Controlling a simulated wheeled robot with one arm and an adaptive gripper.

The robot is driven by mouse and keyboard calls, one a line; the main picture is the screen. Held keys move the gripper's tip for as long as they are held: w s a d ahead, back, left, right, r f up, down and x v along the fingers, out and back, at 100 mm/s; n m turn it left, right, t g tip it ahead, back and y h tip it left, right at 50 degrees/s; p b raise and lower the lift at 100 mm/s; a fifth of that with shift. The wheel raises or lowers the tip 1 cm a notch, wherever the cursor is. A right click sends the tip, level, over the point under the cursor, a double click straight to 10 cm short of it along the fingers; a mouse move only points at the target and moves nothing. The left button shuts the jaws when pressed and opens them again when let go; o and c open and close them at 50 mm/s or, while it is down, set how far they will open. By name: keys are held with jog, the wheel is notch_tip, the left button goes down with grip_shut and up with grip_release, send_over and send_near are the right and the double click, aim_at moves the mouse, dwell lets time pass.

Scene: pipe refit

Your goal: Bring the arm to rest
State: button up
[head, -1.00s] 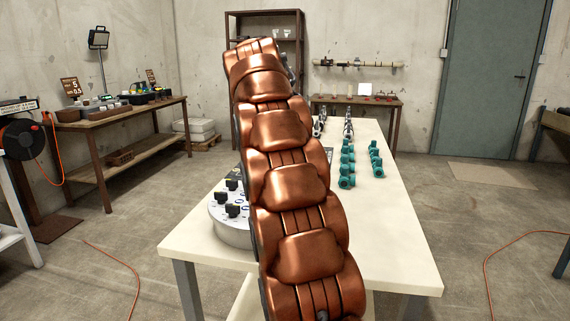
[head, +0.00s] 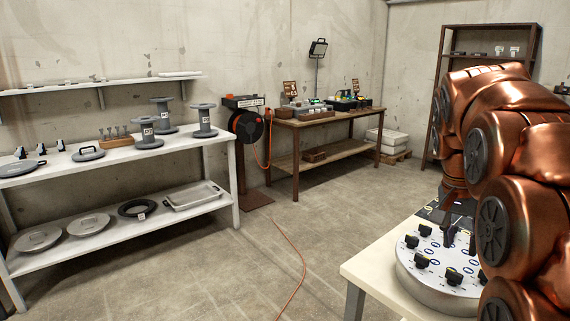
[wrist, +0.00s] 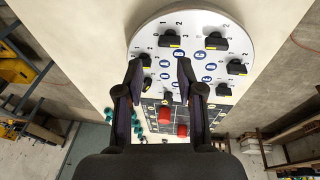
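My copper-coloured arm (head: 500,160) fills the right side of the head view, bent over the table. My gripper (head: 450,236) points down at a round base with a white top (head: 418,262) that carries several black knobs. In the wrist view my gripper (wrist: 160,68) has its two dark fingers spread apart, with nothing held between them. The white dial top (wrist: 150,35) lies beyond the fingertips, with knobs, numbers and blue marks around it. I cannot tell whether a fingertip touches it. My arm hides part of the base in the head view.
The cream table (head: 365,268) lies under the base. A dark panel with red pieces (wrist: 166,115) and several teal parts (wrist: 122,131) show in the wrist view. A white shelf bench (head: 110,158) and a wooden bench (head: 325,120) stand along the walls.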

jog(key=s+a+n+g+y+p, duration=0.1)
jog(key=s+a+n+p, duration=0.4)
jog(key=s+a, duration=0.5)
jog(key=s+a+f+n+y+p, duration=0.1)
jog(key=s+a+n+p, duration=0.5)
jog(key=s+a+p, duration=0.4)
jog(key=s, duration=0.5)
jog(key=shift+s+a+f+g+y, duration=0.15)
jog(key=shift+g+y, duration=0.25)
